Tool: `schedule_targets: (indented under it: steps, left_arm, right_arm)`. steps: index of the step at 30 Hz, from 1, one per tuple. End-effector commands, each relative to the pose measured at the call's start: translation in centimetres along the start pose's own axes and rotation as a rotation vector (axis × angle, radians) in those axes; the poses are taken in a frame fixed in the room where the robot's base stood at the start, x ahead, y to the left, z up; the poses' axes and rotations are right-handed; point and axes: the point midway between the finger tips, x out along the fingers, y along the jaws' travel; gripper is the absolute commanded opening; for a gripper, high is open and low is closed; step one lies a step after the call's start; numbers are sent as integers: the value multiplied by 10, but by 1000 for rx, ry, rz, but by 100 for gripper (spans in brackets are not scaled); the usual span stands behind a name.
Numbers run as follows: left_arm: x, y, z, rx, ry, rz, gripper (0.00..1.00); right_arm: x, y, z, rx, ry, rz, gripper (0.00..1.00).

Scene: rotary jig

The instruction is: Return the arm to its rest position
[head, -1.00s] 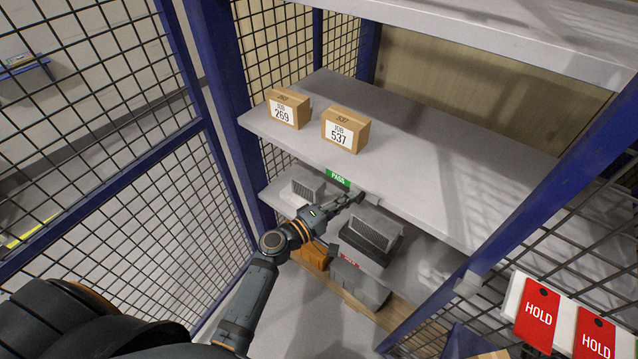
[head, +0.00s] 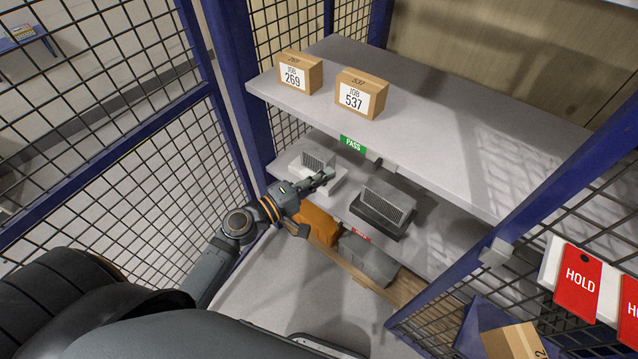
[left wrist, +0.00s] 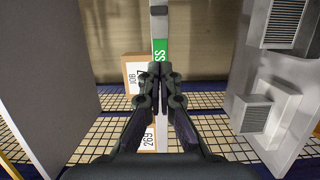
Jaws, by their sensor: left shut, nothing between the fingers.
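My left arm comes in from the left in the head view, and its gripper (head: 325,178) is in front of the shelving, below the edge of the upper shelf (head: 450,160). The gripper is shut and empty. In the left wrist view its fingers (left wrist: 160,72) meet in the middle of the picture, with the green PASS label (left wrist: 160,50) beyond the tips. In the head view the fingertips overlap the area near a light grey finned part on the lower shelf. I cannot tell whether they touch anything. My right gripper is not in view.
Cardboard boxes JOB 269 (head: 300,74) and JOB 537 (head: 361,94) stand on the upper shelf. A dark-based finned part (head: 382,210) sits on the lower shelf. Blue-framed mesh panels stand on both sides. Red HOLD tags (head: 578,282) hang at right. Floor shows in front.

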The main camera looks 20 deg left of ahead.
Motion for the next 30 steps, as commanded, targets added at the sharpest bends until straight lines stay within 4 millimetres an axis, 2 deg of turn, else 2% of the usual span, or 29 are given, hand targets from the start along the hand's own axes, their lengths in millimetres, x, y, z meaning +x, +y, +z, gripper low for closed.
schedule_targets:
  steps: [3,6,20,22,23,26,29,30]
  left_arm:
    - [-9,-2,1,1,-2,-2,0]
    - [-11,0,1,-2,-2,-1,0]
    - [-11,1,1,-2,-1,0,0]
    - [-11,-5,-1,4,4,-11,0]
    - [-11,-11,-3,11,11,-25,0]
    - [-15,-58,-18,61,51,-125,0]
    - [-31,-137,-37,154,99,-301,0]
    - [-41,-172,-43,198,112,-382,0]
  right_arm:
    - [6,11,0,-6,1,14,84]
    - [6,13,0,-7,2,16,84]
    - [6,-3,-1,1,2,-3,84]
    - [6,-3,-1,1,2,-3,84]
    - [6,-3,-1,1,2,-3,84]
    - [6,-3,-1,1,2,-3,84]
    - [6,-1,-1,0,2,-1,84]
    - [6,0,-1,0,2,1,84]
